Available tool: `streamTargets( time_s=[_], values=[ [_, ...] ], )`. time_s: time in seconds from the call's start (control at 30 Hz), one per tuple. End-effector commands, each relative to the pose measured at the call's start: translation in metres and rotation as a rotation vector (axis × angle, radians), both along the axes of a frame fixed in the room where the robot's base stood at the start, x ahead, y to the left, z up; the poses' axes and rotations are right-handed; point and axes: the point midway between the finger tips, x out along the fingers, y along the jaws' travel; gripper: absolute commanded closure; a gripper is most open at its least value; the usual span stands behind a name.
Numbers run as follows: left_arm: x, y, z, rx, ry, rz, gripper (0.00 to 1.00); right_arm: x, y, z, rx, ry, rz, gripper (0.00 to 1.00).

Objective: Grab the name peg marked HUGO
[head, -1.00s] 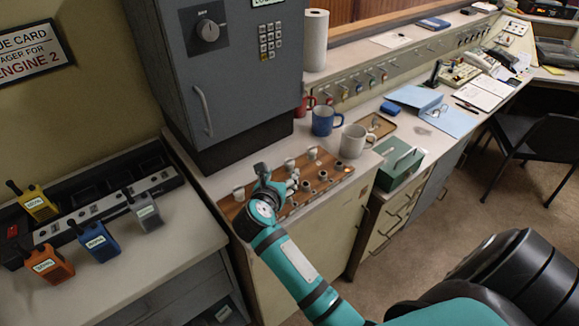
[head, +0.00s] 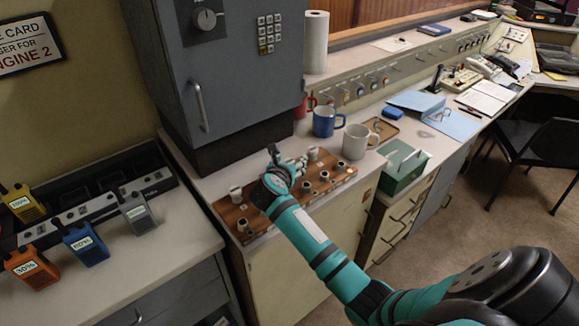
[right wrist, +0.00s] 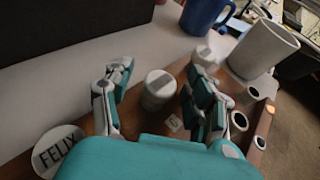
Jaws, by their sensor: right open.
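My right gripper (head: 287,160) is over the wooden peg board (head: 222,207). In the right wrist view its open fingers (right wrist: 152,97) are on either side of a round white peg (right wrist: 159,88). No name is readable on that peg from here. A peg marked FELIX (right wrist: 57,150) is left of the gripper, and it shows in the head view as a white peg (head: 236,194). Another white peg (right wrist: 204,57) stands beyond the fingers, also in the head view (head: 313,153). I cannot read HUGO on any peg. My left gripper is not in view.
Several dark-topped short posts (right wrist: 239,121) line the board's front. A white mug (head: 355,141) and blue mug (head: 326,121) stand behind. The grey cabinet (head: 215,80) is close behind left. A green box (head: 403,165) is to the right.

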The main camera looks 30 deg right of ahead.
Motion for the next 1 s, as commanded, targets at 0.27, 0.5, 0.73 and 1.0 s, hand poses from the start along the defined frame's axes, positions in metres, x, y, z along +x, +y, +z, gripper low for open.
streamTargets(
  time_s=[0.27,0.5,0.73,1.0],
  values=[
    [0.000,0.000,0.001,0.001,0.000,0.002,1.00,0.000,0.000,0.001,0.000,0.000,0.000,0.65],
    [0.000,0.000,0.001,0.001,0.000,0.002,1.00,0.000,0.000,0.000,0.000,0.000,0.000,0.91],
    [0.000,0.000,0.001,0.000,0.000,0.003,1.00,0.000,0.000,0.001,0.000,0.000,0.000,0.91],
    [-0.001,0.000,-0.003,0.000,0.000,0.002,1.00,0.000,0.000,0.011,0.001,-0.004,-0.002,0.91]
  ],
)
